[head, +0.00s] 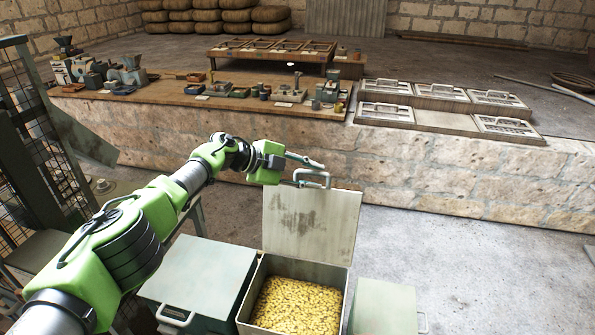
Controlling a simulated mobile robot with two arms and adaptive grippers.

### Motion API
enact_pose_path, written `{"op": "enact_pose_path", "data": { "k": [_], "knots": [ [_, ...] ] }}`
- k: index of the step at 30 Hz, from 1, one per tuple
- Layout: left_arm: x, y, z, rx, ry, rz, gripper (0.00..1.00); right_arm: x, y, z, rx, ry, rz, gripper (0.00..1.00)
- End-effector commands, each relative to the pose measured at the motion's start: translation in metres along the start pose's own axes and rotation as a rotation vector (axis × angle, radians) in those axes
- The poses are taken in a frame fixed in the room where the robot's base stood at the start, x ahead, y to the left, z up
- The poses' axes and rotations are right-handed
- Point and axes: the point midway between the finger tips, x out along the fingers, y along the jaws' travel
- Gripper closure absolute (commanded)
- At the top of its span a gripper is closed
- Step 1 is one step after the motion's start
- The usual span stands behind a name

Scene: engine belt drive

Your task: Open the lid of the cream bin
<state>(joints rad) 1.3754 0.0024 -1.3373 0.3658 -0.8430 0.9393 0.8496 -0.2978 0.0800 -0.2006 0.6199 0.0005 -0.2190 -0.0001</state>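The cream bin (242,314) stands on the floor at the bottom centre, full of small yellow pieces (297,305). Its lid (311,226) is raised and stands nearly upright at the bin's back edge, with stained patches on its face. The lid's handle (313,179) is at the raised top edge. My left gripper (308,169) is at this handle, its upper finger reaching over or just beside it. The other finger is hard to make out, so I cannot tell whether it grips the handle. My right gripper is not in view.
A closed grey-green bin (206,270) with a front handle stands left of the cream bin, and a pale closed bin (383,308) stands right. Behind is a stone ledge (430,165) carrying a wooden board (190,98) of parts and handled panels. The floor at right is clear.

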Motion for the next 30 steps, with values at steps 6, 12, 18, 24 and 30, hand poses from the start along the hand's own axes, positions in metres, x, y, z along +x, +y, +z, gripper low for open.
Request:
{"op": "enact_pose_path", "data": {
  "k": [6,12,18,24,30],
  "knots": [
    [-0.018,-0.001,0.001,0.002,0.0,-0.002,0.74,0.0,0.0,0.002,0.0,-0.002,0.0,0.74],
    [-0.045,-0.001,0.001,0.002,-0.002,-0.002,0.74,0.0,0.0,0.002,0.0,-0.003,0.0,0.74],
    [-0.083,0.0,0.001,0.002,-0.001,-0.002,0.74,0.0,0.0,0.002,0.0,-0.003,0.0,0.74],
    [-0.109,0.0,-0.001,0.001,0.001,0.0,0.74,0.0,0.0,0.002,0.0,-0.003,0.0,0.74],
    [-0.118,0.0,-0.001,0.001,0.001,0.0,0.74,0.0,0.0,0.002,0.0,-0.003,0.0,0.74]
  ]
}}
